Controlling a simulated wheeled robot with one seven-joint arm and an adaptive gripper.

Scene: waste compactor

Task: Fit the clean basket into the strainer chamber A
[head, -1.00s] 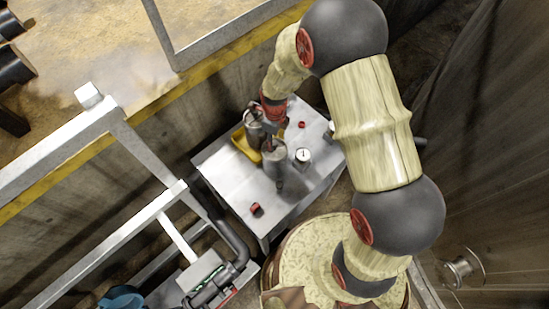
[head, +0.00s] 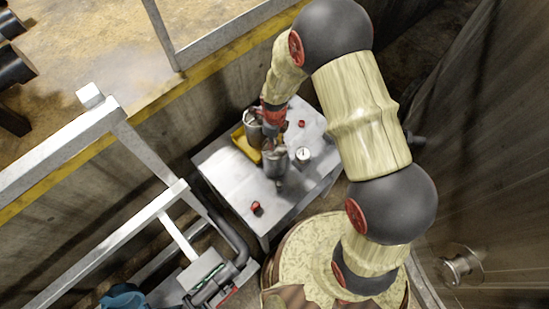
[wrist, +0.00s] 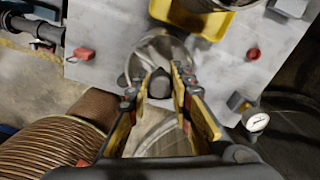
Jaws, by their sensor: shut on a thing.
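On the metal table (head: 225,170), a grey metal cylinder (head: 274,162) stands near the middle, beside a round gauge; I take it for strainer chamber A. It also shows as a round metal shape ahead of the fingers in the wrist view (wrist: 160,50). My gripper (head: 270,132) is just above it in the head view. In the wrist view my gripper (wrist: 160,88) is shut on a dark rounded part between its fingertips, seemingly the clean basket's handle. The basket's body is hard to make out. I cannot tell whether it is inside the cylinder.
A yellow tray (head: 241,142) with a second metal vessel (head: 253,124) sits behind. A white-faced gauge (head: 303,154) stands to the right. Red pieces lie at the table's front (head: 256,207) and right (head: 301,124). A grey railing (head: 150,155) and pipes are at left.

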